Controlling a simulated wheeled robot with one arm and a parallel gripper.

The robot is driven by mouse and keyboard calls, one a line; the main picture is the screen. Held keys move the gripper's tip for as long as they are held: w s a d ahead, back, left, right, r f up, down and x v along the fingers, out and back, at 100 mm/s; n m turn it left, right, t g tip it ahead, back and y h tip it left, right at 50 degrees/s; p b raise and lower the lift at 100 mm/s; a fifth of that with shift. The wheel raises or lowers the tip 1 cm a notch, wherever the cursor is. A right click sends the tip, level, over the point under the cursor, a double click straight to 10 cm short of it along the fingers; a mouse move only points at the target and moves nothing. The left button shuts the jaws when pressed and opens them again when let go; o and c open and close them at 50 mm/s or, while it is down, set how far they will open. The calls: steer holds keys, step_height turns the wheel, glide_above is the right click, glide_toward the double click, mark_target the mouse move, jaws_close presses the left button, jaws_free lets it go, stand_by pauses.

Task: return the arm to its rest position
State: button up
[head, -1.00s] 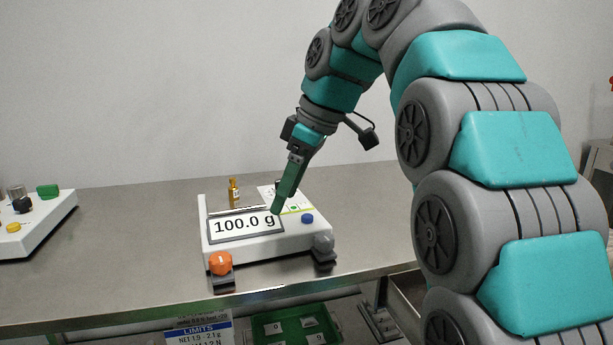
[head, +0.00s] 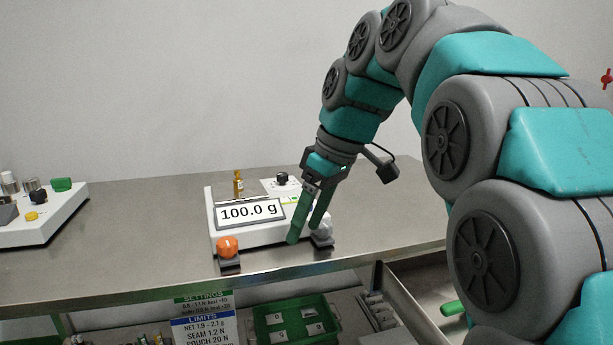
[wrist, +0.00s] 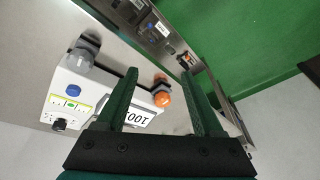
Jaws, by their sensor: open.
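My gripper (head: 308,232) has green fingers and hangs at the front right of a white scale in the head view, partly covering its right side. In the wrist view my gripper (wrist: 166,92) has its two fingers spread apart with nothing held between them. The scale (head: 262,238) reads 100.0 g on its display. It also shows beyond the left finger in the wrist view (wrist: 85,92). I cannot tell the exact gap between the fingertips and the scale. My arm reaches in from the right, bent over the table.
The steel table (head: 130,262) has bare room left of the scale. A white control box (head: 55,222) stands at the far left. A small amber bottle (head: 238,183) is behind the display. Below are a green tray (head: 285,318), a limits sign (head: 203,325) and an open drawer (head: 425,290).

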steer(key=s+d+f+m+g+h, duration=0.1)
steer(key=s+d+f+m, duration=0.4)
steer(key=s+f, duration=0.8)
steer(key=s+d+f+m+g+h, duration=0.1)
steer(key=s+d+f+m+h, duration=0.1)
steer(key=s+d+f+m, duration=0.4)
steer(key=s+d+f, duration=0.3)
steer(key=s+f, duration=0.3)
steer(key=s, duration=0.2)
steer(key=shift+s+d+f+g+h, duration=0.3)
steer(key=shift+s+d+f+g, duration=0.05)
steer(key=shift+d+f+g, duration=0.05)
